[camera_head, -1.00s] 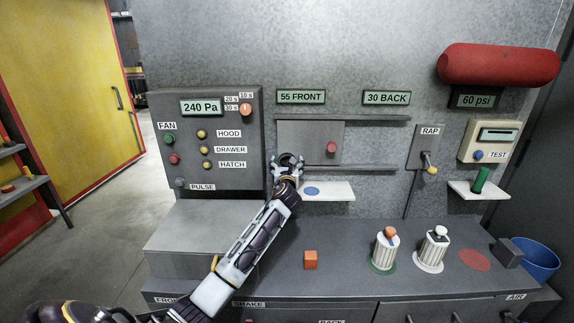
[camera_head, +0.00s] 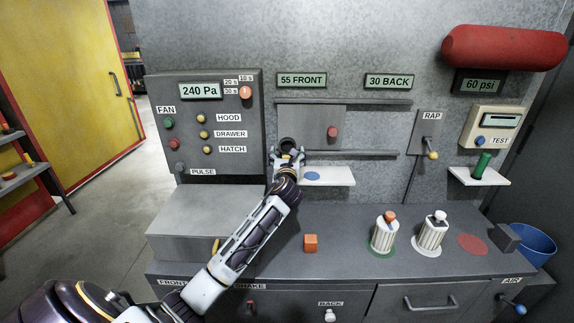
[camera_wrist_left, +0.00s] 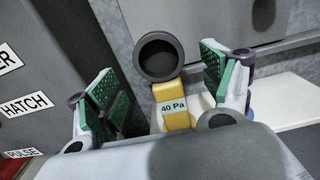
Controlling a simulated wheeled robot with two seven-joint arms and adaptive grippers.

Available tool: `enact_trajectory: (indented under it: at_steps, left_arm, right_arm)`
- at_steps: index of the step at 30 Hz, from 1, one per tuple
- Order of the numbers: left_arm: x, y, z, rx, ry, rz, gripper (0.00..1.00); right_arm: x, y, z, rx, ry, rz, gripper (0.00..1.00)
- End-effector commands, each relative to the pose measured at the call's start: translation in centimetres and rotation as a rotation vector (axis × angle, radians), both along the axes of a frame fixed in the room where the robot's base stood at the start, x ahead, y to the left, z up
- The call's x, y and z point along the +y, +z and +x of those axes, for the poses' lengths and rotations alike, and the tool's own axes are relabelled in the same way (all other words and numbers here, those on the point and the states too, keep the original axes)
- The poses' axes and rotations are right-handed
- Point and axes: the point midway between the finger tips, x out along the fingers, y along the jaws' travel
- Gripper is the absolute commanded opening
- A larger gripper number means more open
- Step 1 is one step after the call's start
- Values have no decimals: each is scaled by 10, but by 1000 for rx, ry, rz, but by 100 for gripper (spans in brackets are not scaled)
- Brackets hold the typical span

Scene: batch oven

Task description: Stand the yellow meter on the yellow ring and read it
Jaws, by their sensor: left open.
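The yellow meter (camera_wrist_left: 170,92) stands upright between the fingers of my left gripper in the left wrist view, with a round black top (camera_wrist_left: 159,57) and a small display that reads "40 Pa"; the display's left edge may be covered. In the head view only its black top (camera_head: 288,145) shows clearly. My left gripper (camera_head: 287,158) is open, its green-padded fingers (camera_wrist_left: 169,88) on both sides of the meter with gaps visible. The meter is at the left end of a white shelf (camera_head: 340,178); its foot is hidden. I cannot make out a yellow ring. My right gripper is not in view.
A blue disc (camera_head: 312,176) lies on the shelf beside the gripper. The control panel (camera_head: 225,130) stands close on the left and reads 240 Pa. A sliding plate (camera_head: 312,125) is behind. An orange cube (camera_head: 310,243) and two white ribbed jars (camera_head: 384,236) stand on the counter.

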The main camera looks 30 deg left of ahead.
Motion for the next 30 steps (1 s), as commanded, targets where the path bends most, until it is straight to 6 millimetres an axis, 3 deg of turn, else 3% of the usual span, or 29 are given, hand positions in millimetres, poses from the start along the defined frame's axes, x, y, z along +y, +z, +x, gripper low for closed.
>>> enact_trajectory:
  at_steps: [15, 30]
  left_arm:
    - [-28, 0, -45, -1, -1, 1, 81]
    - [-33, 0, -54, 0, 0, 0, 81]
  right_arm:
    - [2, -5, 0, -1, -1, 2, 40]
    - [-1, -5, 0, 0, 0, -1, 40]
